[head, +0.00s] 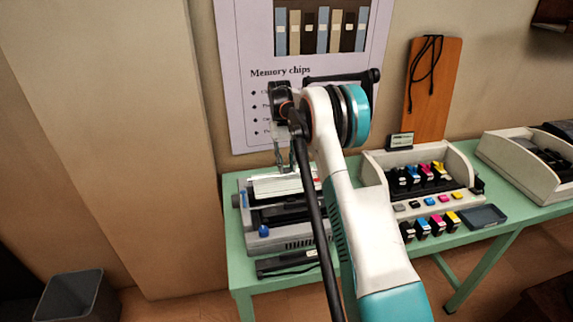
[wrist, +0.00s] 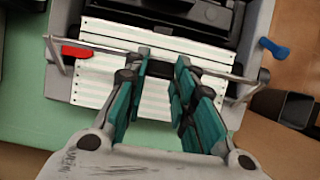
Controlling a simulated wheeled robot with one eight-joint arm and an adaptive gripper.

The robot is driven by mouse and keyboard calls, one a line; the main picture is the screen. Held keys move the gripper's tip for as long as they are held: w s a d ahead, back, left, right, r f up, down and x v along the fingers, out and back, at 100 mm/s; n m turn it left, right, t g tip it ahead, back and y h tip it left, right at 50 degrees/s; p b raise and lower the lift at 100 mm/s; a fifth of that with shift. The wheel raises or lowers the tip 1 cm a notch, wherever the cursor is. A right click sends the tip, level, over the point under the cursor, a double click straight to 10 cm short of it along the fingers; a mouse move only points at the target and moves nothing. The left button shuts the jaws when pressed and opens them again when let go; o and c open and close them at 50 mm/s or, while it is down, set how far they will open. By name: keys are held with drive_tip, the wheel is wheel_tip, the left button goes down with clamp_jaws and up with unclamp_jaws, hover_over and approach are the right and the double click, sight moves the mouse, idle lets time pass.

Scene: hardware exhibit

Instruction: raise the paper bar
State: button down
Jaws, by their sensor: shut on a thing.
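The paper bar (wrist: 100,47) is a thin grey rod across the white striped paper (wrist: 110,85) of a grey printer in the wrist view. It joins a side arm at each end. My gripper (wrist: 160,68) has its teal-padded fingers around the middle of the bar and is shut on it; the fingers hide that stretch. In the head view, my gripper (head: 285,162) points down at the back of the printer (head: 275,225), with the paper behind it. The bar is too small to make out clearly there, and my arm covers the printer's right part.
A red lever (wrist: 76,51) and a blue lever (wrist: 274,48) stand at the printer's sides. The printer is on a green table (head: 240,275) against a wall with a poster (head: 245,95). An ink-cartridge tray (head: 376,168) stands to the right. A bin (head: 75,300) is on the floor.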

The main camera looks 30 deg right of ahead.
drive_tip(key=c, duration=1.3)
unclamp_jaws()
drive_tip(key=v, duration=1.2)
drive_tip(key=shift+c, duration=0.3)
